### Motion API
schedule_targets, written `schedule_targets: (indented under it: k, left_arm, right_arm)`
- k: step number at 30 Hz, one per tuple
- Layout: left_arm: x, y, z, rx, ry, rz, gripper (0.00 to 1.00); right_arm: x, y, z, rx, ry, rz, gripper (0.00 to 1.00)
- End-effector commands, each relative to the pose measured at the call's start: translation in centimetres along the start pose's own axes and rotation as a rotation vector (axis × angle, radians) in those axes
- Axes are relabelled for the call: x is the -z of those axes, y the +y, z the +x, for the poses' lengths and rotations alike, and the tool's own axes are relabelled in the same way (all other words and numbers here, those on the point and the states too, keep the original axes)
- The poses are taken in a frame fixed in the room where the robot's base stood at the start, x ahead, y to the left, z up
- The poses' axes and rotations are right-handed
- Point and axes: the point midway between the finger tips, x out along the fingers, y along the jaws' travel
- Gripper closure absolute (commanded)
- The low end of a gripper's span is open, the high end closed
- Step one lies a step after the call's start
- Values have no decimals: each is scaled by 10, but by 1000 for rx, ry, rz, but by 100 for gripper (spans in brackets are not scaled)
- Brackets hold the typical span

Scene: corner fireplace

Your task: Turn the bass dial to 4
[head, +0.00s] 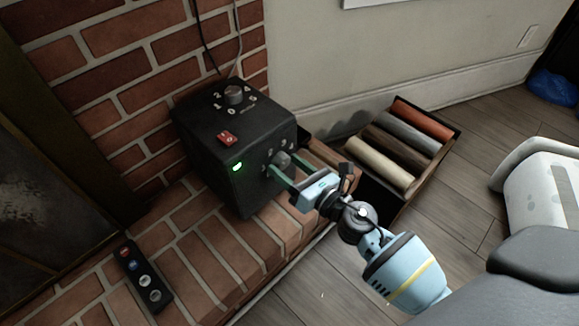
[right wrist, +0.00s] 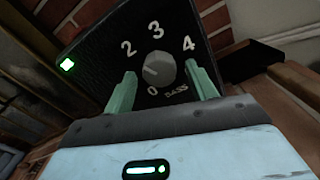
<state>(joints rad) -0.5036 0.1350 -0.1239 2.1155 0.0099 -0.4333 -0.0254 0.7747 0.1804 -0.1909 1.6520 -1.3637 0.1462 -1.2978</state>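A black speaker box (head: 205,128) stands on the brick hearth. The bass dial (head: 283,158), a grey knob, is on its front face. In the right wrist view the dial (right wrist: 160,68) has the numbers 0, 2, 3 and 4 around it and "BASS" below. A faint mark on the knob seems to point left, but its exact setting is hard to read. My right gripper (head: 281,172) is in front of this face, its green fingers on either side of the dial. The right wrist view shows the gripper (right wrist: 164,80) open, with gaps beside the knob. My left gripper is not in view.
On the box top are another knob (head: 234,94) and a red switch (head: 227,138). A green light (head: 238,167) glows on the box. A black remote (head: 142,277) lies on the hearth (head: 215,262). A crate of rolls (head: 455,133) stands right, close to my right arm.

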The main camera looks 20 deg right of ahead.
Motion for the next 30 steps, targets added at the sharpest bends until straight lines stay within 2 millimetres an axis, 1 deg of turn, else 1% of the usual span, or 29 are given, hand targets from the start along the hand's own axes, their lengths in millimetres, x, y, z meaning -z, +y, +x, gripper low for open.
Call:
schedule_targets:
  k: [1, 2, 9, 14, 20, 26, 30]
  left_arm:
    - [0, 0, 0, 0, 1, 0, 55]
    - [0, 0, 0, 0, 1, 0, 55]
    - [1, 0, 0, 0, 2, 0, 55]
    - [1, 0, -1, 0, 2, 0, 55]
    - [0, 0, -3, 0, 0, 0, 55]
    - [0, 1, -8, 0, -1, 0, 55]
    - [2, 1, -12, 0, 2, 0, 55]
  right_arm:
    - [0, 0, 0, 0, 0, 0, 50]
    - [0, 0, 0, 0, 0, 0, 54]
    - [0, 0, 0, 0, 0, 0, 86]
    - [0, 0, 0, 0, 0, 6, 86]
    - [0, 0, 0, 0, 0, 60, 86]
    - [-1, 1, 0, -1, -1, 186, 86]
    - [-2, 1, 0, -1, -1, 309, 86]
